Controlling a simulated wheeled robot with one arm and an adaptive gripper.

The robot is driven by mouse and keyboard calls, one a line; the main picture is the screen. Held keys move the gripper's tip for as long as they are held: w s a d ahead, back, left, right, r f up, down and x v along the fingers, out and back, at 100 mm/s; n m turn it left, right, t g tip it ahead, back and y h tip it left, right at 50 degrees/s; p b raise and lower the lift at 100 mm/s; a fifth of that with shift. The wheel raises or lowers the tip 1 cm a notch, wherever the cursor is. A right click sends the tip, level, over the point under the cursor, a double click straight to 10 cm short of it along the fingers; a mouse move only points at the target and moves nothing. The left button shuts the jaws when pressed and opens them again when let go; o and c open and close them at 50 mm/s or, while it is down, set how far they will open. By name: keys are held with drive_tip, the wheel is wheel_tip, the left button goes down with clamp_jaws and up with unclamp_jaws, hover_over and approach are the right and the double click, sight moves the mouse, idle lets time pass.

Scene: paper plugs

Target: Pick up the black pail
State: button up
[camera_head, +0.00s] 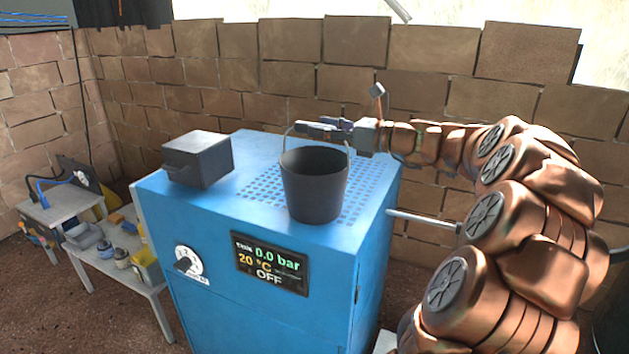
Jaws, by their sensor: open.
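The black pail (314,190) stands upright on top of the blue cabinet (229,222), near its front right. It has a thin wire handle that stands up over its rim. My gripper (312,130) is just behind and above the rim, pointing left, close to the top of the handle. It is open. The frame does not show clearly whether the fingers touch the handle or whether the handle passes between them. My copper arm reaches in from the right.
A dark grey box (199,159) sits on the cabinet, left of the pail. A brick wall (230,75) runs close behind. Low grey tables (120,262) with small containers stand at the left. A metal rod (424,219) juts from the cabinet's right side.

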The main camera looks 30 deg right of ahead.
drive_tip(key=shift+x, duration=1.2)
drive_tip(key=shift+c, duration=0.3)
clamp_jaws()
